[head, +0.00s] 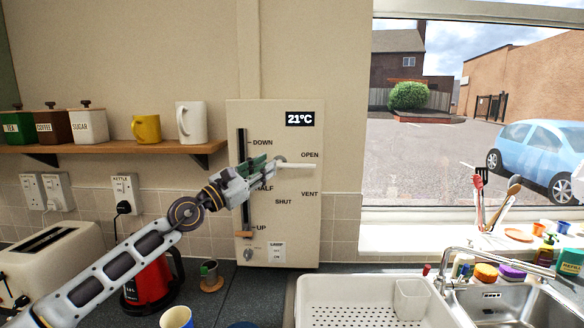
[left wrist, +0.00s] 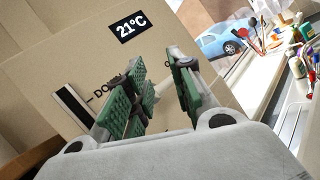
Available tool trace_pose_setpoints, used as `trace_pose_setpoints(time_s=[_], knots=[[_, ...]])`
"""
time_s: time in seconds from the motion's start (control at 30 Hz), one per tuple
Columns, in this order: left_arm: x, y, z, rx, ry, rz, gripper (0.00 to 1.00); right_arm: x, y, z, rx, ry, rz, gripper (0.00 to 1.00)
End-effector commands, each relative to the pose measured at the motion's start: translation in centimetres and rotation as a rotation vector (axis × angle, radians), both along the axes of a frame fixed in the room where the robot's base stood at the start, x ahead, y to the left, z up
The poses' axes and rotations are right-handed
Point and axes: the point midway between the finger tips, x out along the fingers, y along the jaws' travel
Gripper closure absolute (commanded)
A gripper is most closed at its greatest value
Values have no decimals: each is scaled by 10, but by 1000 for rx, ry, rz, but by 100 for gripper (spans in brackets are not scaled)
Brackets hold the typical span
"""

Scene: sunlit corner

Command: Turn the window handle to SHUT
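The window handle (head: 298,166) is a white lever on the beige wall panel (head: 300,232). It points right, just below the OPEN label (head: 310,155) and above VENT (head: 310,194); SHUT (head: 283,202) is lower left. My left gripper (head: 264,166) is in front of the panel, at the handle's pivot end, and hides part of the HALF label. In the left wrist view the green-padded fingers (left wrist: 160,92) stand apart, with a pale part between them that I take for the handle. Whether they touch it I cannot tell. My right gripper is out of view.
A vertical slot (head: 242,150) with a tan knob (head: 245,234) near UP runs left of the handle. A lamp switch (head: 248,254) sits below. A shelf (head: 150,147) with mugs is left; a red kettle (head: 152,284) and white dish rack (head: 340,290) stand below.

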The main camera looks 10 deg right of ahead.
Motion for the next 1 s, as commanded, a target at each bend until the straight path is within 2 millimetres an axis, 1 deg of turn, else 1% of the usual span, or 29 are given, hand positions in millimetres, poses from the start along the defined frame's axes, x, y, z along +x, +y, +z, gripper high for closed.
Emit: trace_pose_setpoints(time_s=[0.1, 0.5, 0.8, 1.0], knots=[[-1, -3, -6, 119, -119, 40, 76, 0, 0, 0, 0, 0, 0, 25], [-1, -9, -25, 484, -498, 149, 76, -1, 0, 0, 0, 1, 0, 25], [-2, -11, -36, 697, -746, 193, 76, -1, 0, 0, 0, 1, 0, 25], [-3, -12, -39, 801, -891, 223, 76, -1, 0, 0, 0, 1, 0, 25]])
